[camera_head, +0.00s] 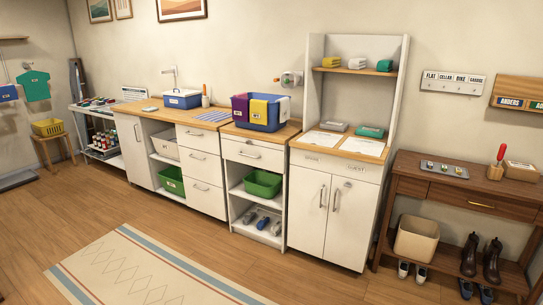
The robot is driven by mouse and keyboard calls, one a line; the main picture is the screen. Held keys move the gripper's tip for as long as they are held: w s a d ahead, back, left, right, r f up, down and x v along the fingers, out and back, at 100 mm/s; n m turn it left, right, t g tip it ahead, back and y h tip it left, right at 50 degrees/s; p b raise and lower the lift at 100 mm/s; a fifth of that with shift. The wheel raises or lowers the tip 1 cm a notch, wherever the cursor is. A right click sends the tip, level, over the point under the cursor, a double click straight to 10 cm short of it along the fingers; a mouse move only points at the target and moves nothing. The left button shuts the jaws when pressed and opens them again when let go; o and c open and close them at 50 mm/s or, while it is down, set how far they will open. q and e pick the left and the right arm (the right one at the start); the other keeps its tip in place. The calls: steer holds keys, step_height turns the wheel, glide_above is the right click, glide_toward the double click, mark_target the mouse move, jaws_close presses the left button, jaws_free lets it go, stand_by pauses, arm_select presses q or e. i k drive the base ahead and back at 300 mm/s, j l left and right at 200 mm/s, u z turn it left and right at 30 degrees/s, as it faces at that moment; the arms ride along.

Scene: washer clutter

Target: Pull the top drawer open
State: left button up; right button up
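Several closed drawers show in the head view. A white three-drawer stack stands under the wooden counter, and its top drawer (199,140) is closed flush with a metal bar handle. Its middle drawer (197,168) and bottom drawer (206,198) are closed too. To the right, a single white drawer (252,155) sits above open shelves and is also closed. The frame does not tell which one is the top drawer meant. Neither of my grippers is in view.
A two-door white cabinet (312,212) stands right of the shelves, then a wooden console table (455,196) with boots beneath. A blue basket (256,118) with cloths sits on the counter. A patterned rug (140,270) lies in front, with clear floor around it.

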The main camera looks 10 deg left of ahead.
mark_target(207, 141)
steer(key=i+j+u, duration=0.1)
steer(key=i+u, duration=0.4)
steer(key=i+l+u, duration=0.1)
steer(key=i+u, duration=0.5)
steer(key=i, duration=1.45)
